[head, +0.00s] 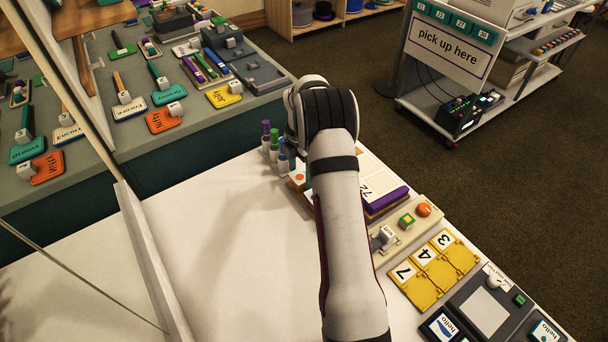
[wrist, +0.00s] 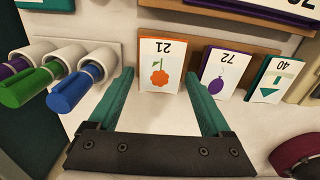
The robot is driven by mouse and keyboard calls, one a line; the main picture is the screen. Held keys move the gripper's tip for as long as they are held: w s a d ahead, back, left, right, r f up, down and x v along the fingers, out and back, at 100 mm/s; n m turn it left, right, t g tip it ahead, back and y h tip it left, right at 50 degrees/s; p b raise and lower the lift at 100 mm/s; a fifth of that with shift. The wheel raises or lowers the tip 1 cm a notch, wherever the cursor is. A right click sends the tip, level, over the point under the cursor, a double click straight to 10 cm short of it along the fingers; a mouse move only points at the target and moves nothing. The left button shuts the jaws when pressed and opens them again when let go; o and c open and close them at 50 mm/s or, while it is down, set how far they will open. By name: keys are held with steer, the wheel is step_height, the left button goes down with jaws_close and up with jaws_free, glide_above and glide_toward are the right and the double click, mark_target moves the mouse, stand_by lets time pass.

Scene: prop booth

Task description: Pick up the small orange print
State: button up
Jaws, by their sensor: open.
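The small orange print (wrist: 160,77) is a white card with an orange fruit picture and the number 21, upside down in the wrist view. It leans in front of a wooden holder. In the head view a white card with an orange spot, probably the same print (head: 298,177), shows just left of my arm. My gripper (wrist: 159,68) has teal fingers spread wide, one on each side of the print, with nothing held. Whether the fingertips reach past the card's near face I cannot tell. In the head view my arm hides the gripper.
A purple plum print (wrist: 220,73) marked 72 and a green print (wrist: 268,78) marked 40 stand to the right. White holders with purple, green and blue markers (wrist: 73,88) are on the left. White counter (head: 225,250) is clear left of my arm.

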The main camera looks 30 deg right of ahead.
steer(key=shift+c, duration=0.3)
steer(key=c, duration=1)
steer(key=shift+c, duration=0.2)
steer(key=shift+r, duration=0.1)
